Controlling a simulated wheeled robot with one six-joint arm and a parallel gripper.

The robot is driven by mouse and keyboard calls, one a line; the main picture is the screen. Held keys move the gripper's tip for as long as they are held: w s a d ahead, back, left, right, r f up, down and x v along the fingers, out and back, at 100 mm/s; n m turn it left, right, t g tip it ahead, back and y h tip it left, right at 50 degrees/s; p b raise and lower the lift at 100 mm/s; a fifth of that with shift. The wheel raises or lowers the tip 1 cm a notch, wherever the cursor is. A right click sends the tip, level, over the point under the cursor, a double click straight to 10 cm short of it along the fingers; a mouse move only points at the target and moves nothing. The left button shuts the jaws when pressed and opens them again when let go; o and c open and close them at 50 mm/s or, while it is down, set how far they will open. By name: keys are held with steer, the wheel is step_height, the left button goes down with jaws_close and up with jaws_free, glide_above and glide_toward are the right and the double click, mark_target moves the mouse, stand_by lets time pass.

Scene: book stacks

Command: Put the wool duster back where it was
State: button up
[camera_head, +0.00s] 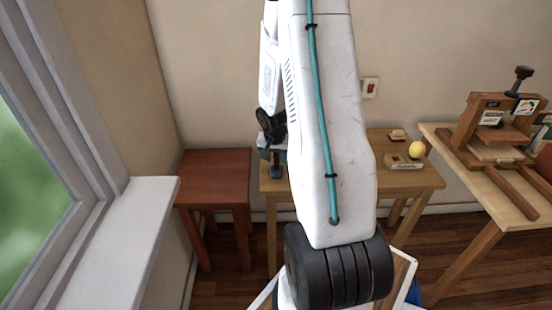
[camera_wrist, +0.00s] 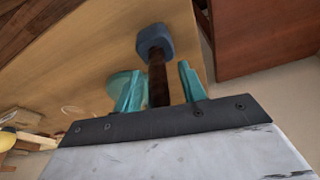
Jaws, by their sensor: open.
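My gripper (camera_wrist: 160,72) is open, its two teal fingers on either side of a dark handle. The handle ends in a faceted blue head (camera_wrist: 154,41) beyond the fingertips, over the light wooden table. I cannot tell whether the fingers touch the handle. In the head view a small blue piece (camera_head: 277,170) shows below my wrist at the table's left end. A round yellow thing (camera_head: 417,150) sits by a small labelled wooden block (camera_head: 402,163) on the same table. No thing is clearly recognisable as the wool duster; my arm hides part of the table.
The light wooden table (camera_head: 425,180) stands against the wall. A reddish stool (camera_head: 215,162) is to its left and looks bare. A wooden press (camera_head: 487,125) stands on a bench (camera_head: 475,178) at the right. A white windowsill (camera_head: 120,235) juts in at the left.

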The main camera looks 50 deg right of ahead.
steer(key=v, duration=1.1)
steer(key=s+a+r+n, duration=0.3)
steer(key=a+r+n, duration=0.2)
steer(key=a+r, duration=1)
steer(key=s+a+r+n+y, duration=0.2)
steer(key=s+a+n, duration=0.5)
steer(key=s+a, duration=0.8)
steer(key=a+r, duration=0.1)
steer(key=a, duration=0.1)
steer(key=shift+a+r+y, duration=0.25)
steer(key=shift+r+y, duration=0.05)
steer(key=shift+s+d, duration=0.1)
steer(key=shift+d, duration=0.05)
steer(key=shift+c, duration=0.5)
